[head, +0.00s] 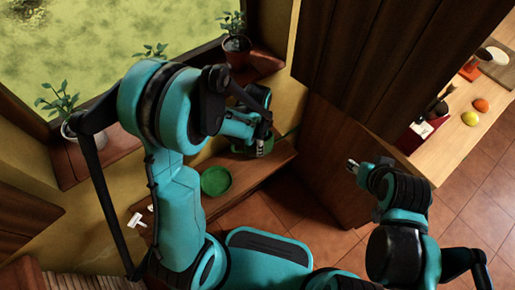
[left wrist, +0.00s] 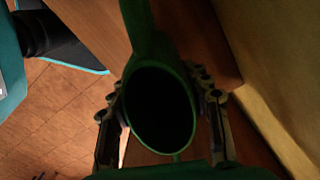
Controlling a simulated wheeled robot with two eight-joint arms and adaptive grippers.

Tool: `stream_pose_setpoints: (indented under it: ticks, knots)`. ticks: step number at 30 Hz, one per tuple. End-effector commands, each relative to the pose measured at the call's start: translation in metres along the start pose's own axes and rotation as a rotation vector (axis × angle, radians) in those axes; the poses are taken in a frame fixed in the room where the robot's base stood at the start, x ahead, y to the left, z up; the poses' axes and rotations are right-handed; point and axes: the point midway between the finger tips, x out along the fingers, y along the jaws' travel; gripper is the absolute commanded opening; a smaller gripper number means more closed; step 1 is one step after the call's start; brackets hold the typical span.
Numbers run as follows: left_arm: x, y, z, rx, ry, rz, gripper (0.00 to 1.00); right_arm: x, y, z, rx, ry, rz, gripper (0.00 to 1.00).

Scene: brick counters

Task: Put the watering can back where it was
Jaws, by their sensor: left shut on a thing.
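The green watering can (head: 254,150) is in my left gripper (head: 262,133), over or on the right end of the wooden shelf in the head view. My arm hides part of it. In the left wrist view, the can (left wrist: 160,75) sits between the fingers of my left gripper (left wrist: 163,105), its dark round opening facing the camera. I cannot tell whether its base touches the shelf.
The wooden shelf (head: 245,182) runs below the window wall. A dark cabinet (head: 330,160) closes the right side. A counter (head: 455,135) holds fruit.

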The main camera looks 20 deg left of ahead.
Motion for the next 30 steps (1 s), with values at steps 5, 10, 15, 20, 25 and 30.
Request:
stream_pose_setpoints:
  ticks: [5, 10, 15, 20, 25, 30]
  knots:
    - [0.030, 0.000, 0.000, 0.000, 0.000, 0.000, 0.00, 0.013, 0.000, 0.009, 0.000, 0.000, 0.000, 0.40]
    - [0.033, 0.000, 0.000, -0.001, 0.000, 0.000, 0.00, 0.013, 0.000, 0.010, 0.000, 0.000, 0.000, 0.40]
    - [0.034, 0.000, 0.000, -0.001, 0.000, 0.000, 0.00, 0.014, 0.000, 0.010, 0.000, 0.000, 0.000, 0.40]
    - [0.036, 0.000, 0.000, -0.001, 0.000, 0.000, 0.62, 0.016, 0.000, 0.011, 0.000, 0.000, 0.000, 0.40]
    - [0.036, 0.000, 0.000, -0.001, 0.000, 0.000, 0.69, 0.015, 0.000, 0.011, 0.000, 0.000, 0.000, 0.40]
    - [0.035, 0.000, 0.000, -0.001, 0.000, 0.000, 0.69, 0.015, 0.000, 0.011, 0.000, 0.000, 0.000, 0.40]
